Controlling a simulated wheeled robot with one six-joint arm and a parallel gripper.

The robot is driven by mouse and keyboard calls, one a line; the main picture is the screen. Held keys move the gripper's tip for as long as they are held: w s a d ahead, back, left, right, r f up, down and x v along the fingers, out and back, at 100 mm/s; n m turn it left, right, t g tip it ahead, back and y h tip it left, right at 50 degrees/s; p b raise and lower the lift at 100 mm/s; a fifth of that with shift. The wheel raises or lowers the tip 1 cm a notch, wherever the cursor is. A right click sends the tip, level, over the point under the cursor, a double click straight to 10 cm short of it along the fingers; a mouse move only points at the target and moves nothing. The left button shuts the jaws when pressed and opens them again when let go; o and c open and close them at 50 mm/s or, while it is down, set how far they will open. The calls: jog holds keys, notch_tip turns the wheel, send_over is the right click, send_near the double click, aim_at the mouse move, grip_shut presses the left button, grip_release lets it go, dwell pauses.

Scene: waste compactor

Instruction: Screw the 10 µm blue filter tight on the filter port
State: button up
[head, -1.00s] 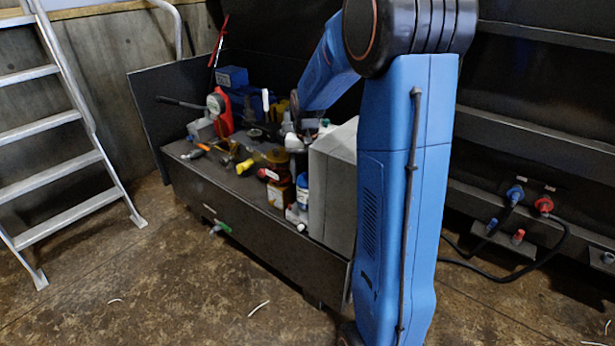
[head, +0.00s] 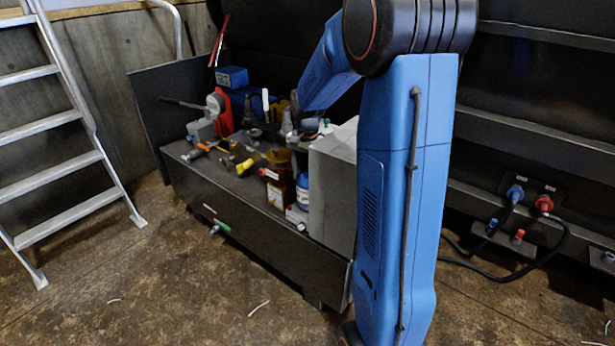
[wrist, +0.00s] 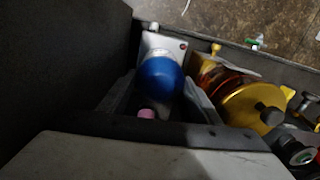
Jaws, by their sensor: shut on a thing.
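The blue filter (wrist: 158,78) shows in the wrist view as a rounded blue body between the two fingers of my gripper (wrist: 163,98). The fingers are shut on it. It stands against a white block (wrist: 165,45) with a small red dot; the port and any thread are hidden under it. A small pink spot (wrist: 147,113) shows nearer the camera, between the fingers. In the head view a blue and white cylinder (head: 303,193) stands at the bench's front beside the grey box. My fingers are hard to make out there, behind my arm.
The bench (head: 240,187) is crowded. A grey box (head: 333,190) stands close to the right in the head view. A gold-lidded vessel (wrist: 253,103) stands close beside my gripper in the wrist view. A red tool (head: 222,112) stands farther back.

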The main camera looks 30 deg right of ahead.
jog(key=m, duration=0.4)
jog(key=shift+m, duration=0.5)
jog(key=m, duration=0.2)
jog(key=shift+m, duration=1.6)
jog(key=shift+m, duration=0.5)
jog(key=m, duration=0.4)
